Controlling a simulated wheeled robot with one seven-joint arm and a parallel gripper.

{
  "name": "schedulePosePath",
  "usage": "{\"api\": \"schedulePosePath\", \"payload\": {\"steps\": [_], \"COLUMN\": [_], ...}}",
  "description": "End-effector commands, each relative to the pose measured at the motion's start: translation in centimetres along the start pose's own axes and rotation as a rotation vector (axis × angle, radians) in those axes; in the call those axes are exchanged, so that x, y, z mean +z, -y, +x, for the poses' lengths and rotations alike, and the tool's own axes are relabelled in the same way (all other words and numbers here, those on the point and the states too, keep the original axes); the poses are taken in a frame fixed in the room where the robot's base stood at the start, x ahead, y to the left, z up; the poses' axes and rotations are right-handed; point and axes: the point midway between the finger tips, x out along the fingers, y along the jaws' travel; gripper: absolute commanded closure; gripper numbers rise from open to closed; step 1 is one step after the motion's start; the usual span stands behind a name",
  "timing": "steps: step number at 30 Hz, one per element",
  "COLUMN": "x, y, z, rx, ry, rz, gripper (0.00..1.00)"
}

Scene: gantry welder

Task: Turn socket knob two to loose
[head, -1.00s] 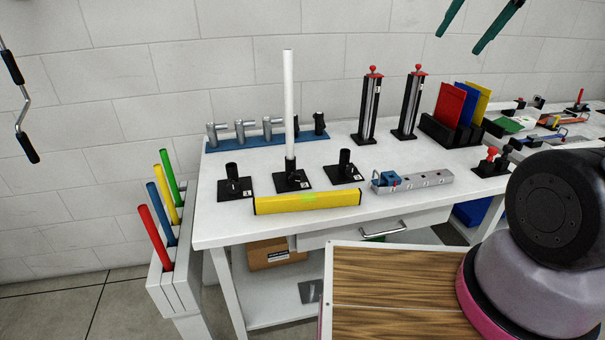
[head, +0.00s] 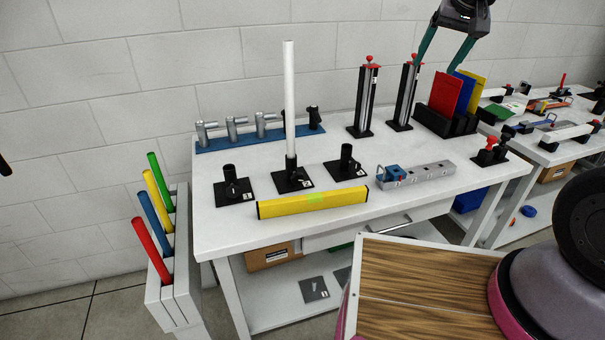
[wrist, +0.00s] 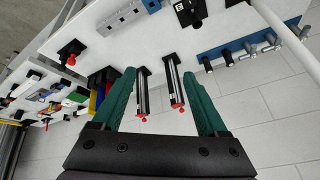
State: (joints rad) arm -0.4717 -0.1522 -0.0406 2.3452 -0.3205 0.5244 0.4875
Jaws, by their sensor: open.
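Socket two (head: 293,180) is the middle of three black sockets on square plates at the bench's front. A tall white pole (head: 289,100) stands upright in it. Its small knob (head: 296,175) shows at the pole's foot, too small to tell its setting. Socket one (head: 234,190) is to the left and socket three (head: 347,168) to the right. My gripper (head: 434,67) is open and empty, high at the upper right, well away from socket two. In the wrist view my gripper (wrist: 158,74) has spread green fingers with nothing held. The pole (wrist: 290,40) also shows there, at the right.
A yellow bar (head: 285,204) lies in front of the sockets. A blue rack (head: 225,143) with grey clamps stands behind. Two black posts with red tops (head: 363,100) and a folder stand (head: 440,120) are at the back right. A grey perforated block (head: 430,172) lies right of socket three.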

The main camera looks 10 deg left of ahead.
Motion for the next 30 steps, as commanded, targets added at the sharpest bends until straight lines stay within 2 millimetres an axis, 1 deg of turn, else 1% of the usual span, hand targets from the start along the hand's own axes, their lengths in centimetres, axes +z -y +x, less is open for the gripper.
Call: {"api": "schedulePosePath", "payload": {"steps": [1, 2, 3, 5, 6, 7, 8, 9, 11, 12, 15, 18, 21, 26, 30], "x": [0.4, 0.6, 1.1, 2.1, 3.1, 4.0, 4.9, 6.3, 8.6, 10.1, 13.6, 16.1, 17.3, 17.9, 18.3], "y": [1.9, 3.1, 4.8, 7.6, 9.4, 10.8, 12.3, 14.0, 16.5, 17.9, 20.5, 22.1, 22.8, 23.1, 23.3], "z": [2.0, 3.2, 4.8, 7.4, 9.1, 10.3, 11.5, 13.1, 15.2, 16.5, 18.9, 20.4, 21.2, 22.6, 25.0], "rx": [-0.003, -0.006, -0.012, -0.026, -0.037, -0.046, -0.056, -0.07, -0.091, -0.105, -0.135, -0.155, -0.165, -0.167, -0.165], "ry": [0.017, 0.022, 0.03, 0.041, 0.049, 0.056, 0.063, 0.073, 0.089, 0.1, 0.125, 0.144, 0.153, 0.157, 0.157], "rz": [-0.045, -0.071, -0.108, -0.168, -0.209, -0.24, -0.269, -0.309, -0.365, -0.398, -0.468, -0.51, -0.529, -0.536, -0.535], "gripper": [0.24, 0.24, 0.24, 0.24, 0.24, 0.24, 0.24, 0.24, 0.24, 0.24, 0.24, 0.24, 0.24, 0.24, 0.24]}}
